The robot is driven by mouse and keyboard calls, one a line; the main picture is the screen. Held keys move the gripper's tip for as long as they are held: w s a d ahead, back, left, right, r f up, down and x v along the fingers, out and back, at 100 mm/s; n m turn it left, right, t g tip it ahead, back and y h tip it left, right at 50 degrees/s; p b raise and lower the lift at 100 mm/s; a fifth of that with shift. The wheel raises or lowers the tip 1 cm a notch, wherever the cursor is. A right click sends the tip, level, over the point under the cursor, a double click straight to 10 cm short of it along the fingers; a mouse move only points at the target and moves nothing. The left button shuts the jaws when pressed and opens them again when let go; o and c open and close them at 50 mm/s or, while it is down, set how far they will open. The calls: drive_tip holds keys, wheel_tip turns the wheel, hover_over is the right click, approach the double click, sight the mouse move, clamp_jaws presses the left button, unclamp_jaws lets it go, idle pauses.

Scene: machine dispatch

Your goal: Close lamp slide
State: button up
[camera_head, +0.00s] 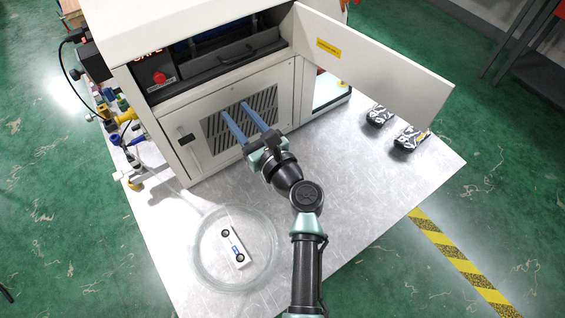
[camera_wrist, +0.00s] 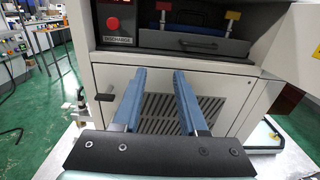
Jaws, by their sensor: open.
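The slide I take for the lamp slide is a dark tray front with a bar handle (camera_head: 235,60) in the upper bay of the white machine (camera_head: 185,125). The handle also shows in the wrist view (camera_wrist: 207,46), with something blue behind the front. I cannot tell exactly how far the slide sticks out. My gripper (camera_head: 233,106) is open and empty, with its two blue fingers apart. The fingers point at the machine front, below the slide, before the slotted panel. In the wrist view my gripper (camera_wrist: 160,74) shows below the handle, apart from it.
A white door (camera_head: 370,65) with a yellow label stands swung open at the right of the bay. A red button (camera_head: 159,77) is left of the slide. A glass dish (camera_head: 203,275) holds a small white part (camera_head: 235,250). Two patterned items (camera_head: 408,138) lie at right. Tools crowd the left.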

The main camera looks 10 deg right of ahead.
drive_tip(key=b+v, duration=0.1)
drive_tip(key=v, duration=1.4)
drive_tip(key=shift+s, duration=0.2)
drive_tip(key=shift+f, duration=0.15)
drive_tip(key=w+a+r+n+t+b, duration=0.1)
drive_tip(key=w+a+r+n, duration=0.15)
drive_tip(key=r+n, duration=0.45)
drive_tip(key=w+a+r+n+t+h, duration=0.1)
drive_tip(key=w+a+r+n, duration=0.15)
drive_tip(key=r+n, duration=0.45)
drive_tip(key=w+a+r+n+t+b, duration=0.1)
drive_tip(key=w+r+n, duration=0.35)
drive_tip(key=r, duration=0.45)
drive_tip(key=s+r+n+t+h, duration=0.1)
drive_tip(key=s+r+n, duration=0.3)
drive_tip(key=r, duration=0.4)
drive_tip(key=s+a+r+n+t+h, duration=0.1)
drive_tip(key=s+r+n+t, duration=0.3)
drive_tip(key=r, duration=0.5)
drive_tip(key=s+a+r+n+t+h, duration=0.1)
drive_tip(key=s+r+n+t+h, duration=0.1)
drive_tip(key=r, duration=0.6)
drive_tip(key=s+n+h, duration=0.1)
drive_tip(key=s+n, duration=0.1)
drive_tip(key=n, duration=0.1)
drive_tip(key=shift+s+r, duration=0.25)
drive_tip(key=shift+s, duration=0.15)
